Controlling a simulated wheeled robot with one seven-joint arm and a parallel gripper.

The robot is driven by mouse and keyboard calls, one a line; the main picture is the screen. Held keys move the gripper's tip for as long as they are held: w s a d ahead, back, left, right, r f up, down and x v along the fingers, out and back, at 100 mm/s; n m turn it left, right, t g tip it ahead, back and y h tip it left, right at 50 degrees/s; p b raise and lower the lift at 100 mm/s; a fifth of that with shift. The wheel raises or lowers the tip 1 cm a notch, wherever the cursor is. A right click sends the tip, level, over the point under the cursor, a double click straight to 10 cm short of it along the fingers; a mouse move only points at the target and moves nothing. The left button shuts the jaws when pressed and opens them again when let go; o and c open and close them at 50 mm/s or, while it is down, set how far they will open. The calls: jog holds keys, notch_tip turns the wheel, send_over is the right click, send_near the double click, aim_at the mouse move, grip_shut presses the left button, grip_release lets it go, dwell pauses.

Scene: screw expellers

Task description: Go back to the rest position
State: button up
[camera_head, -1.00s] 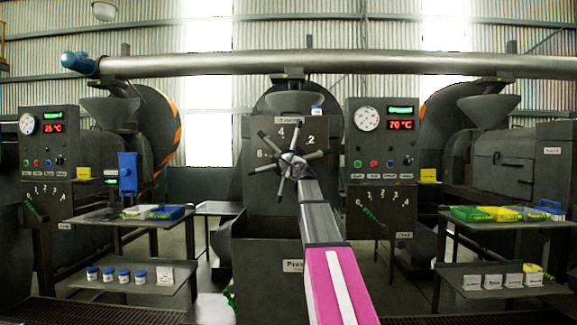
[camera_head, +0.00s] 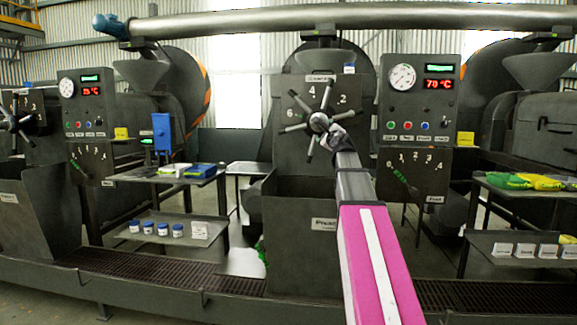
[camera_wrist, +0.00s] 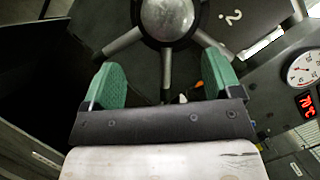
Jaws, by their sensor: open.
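My arm reaches up the middle of the head view, and my gripper (camera_head: 337,137) is at the dark, spoked hand wheel (camera_head: 320,122) on the middle press. In the wrist view my gripper (camera_wrist: 161,66) shows two green fingers, spread apart. The wheel's round hub (camera_wrist: 167,15) lies ahead of them. One spoke (camera_wrist: 167,72) runs down between the fingers, and others pass near them. I cannot tell whether a finger touches a spoke.
A control panel (camera_head: 418,96) with a gauge and a red 70 °C display stands right of the wheel. A shelf (camera_head: 165,176) with boxes and jars stands at left, another shelf (camera_head: 520,188) at right. A grated walkway (camera_head: 150,278) runs along the front.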

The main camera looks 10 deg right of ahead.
jog(key=s+f+m+g+h, duration=0.3)
jog(key=f+m, duration=0.8)
jog(key=f, duration=0.1)
jog(key=s+f+m+g+h, duration=0.2)
jog(key=f+m, duration=0.9)
jog(key=f, duration=0.1)
jog(key=s+f+m+g+h, duration=0.3)
jog(key=f+m, duration=0.7)
jog(key=f, duration=0.3)
jog(key=s+a+f+m+g+y, duration=0.3)
jog(key=s+a+f+m+g, duration=0.3)
jog(key=s+f, duration=0.6)
jog(key=s+a+f+m+g+y, duration=0.4)
jog(key=s+a+f+m+g, duration=0.2)
jog(key=s+a+f+m, duration=0.3)
jog(key=s+f, duration=0.3)
jog(key=f, duration=0.3)
jog(key=shift+a+f+m+y, duration=0.25)
jog(key=shift+m+y, duration=0.05)
jog(key=shift+m, duration=0.1)
